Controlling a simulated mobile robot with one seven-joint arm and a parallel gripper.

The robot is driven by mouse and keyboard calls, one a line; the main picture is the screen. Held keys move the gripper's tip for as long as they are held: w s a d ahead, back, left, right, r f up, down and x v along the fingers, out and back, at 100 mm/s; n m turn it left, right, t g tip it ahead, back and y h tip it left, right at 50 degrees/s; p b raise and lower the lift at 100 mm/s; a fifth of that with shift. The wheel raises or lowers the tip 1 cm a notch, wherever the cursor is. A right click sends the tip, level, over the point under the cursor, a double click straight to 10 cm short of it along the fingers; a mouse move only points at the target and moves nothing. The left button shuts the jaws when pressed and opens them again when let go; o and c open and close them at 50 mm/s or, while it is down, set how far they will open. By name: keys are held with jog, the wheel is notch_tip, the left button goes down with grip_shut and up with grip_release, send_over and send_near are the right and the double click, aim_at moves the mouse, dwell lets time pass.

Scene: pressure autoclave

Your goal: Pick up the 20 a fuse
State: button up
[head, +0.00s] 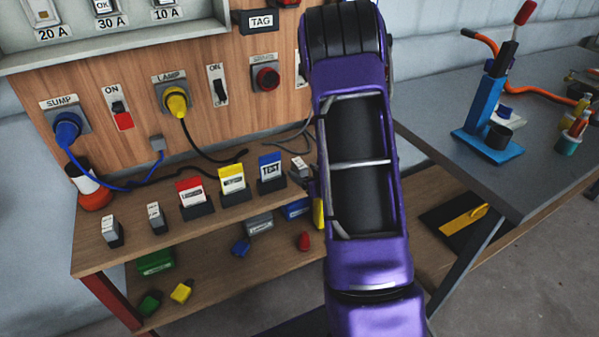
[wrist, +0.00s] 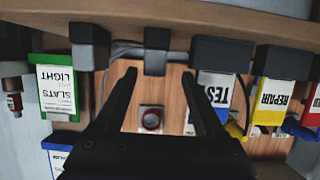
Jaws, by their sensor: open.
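A small grey fuse-like block (head: 299,168) stands on the upper shelf just right of the blue TEST card; its rating is not readable. In the wrist view, which is upside down, a dark narrow block (wrist: 157,52), apparently the same one, stands just beyond and between my fingertips. My gripper (wrist: 159,76) is open with nothing between its fingers. In the head view my purple arm hides most of the gripper. Two more grey blocks, one at the left end (head: 112,231) and one beside it (head: 156,218), stand on this shelf. Their labels are too small to read.
A blue TEST card (wrist: 214,88) and a yellow REPAIR card (wrist: 273,98) stand to one side, a green SLATS LIGHT card (wrist: 56,88) to the other. The panel with plugs and switches (head: 140,85) rises behind. A grey table (head: 440,125) is at right.

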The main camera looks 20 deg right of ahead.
aim_at(300, 167)
jog(key=x, duration=0.5)
jog(key=shift+w+d+f, duration=0.1)
jog(key=shift+d+f, duration=0.1)
jog(key=shift+d, duration=0.15)
grip_shut()
